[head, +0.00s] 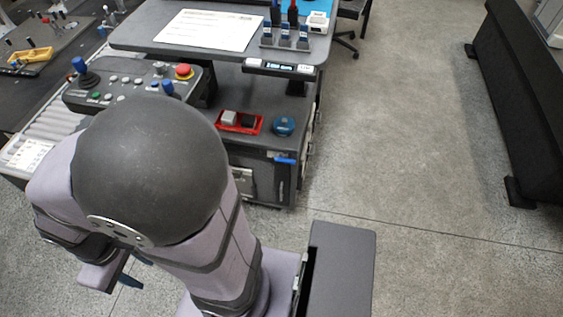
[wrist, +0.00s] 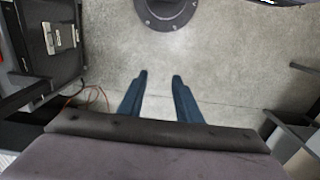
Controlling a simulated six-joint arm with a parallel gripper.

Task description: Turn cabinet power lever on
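A blue lever handle (head: 285,160) sits at the top of a dark vertical plate on the front of the grey cabinet (head: 262,165), below the desk. It looks roughly horizontal; whether this is on or off I cannot tell. My gripper (wrist: 159,75) shows two blue fingers, parallel and well apart, with bare floor between them. It is open and empty. In the head view my arm hides most of it; only a blue finger (head: 130,281) shows at the lower left, low and well away from the lever. I cannot make out the lever in the wrist view.
On the cabinet top are a red tray (head: 239,131) and a blue round object (head: 284,125). A control panel (head: 135,85) with a red button stands at left. In the wrist view, a red cable (wrist: 90,97) lies at left. Floor right of the cabinet is clear.

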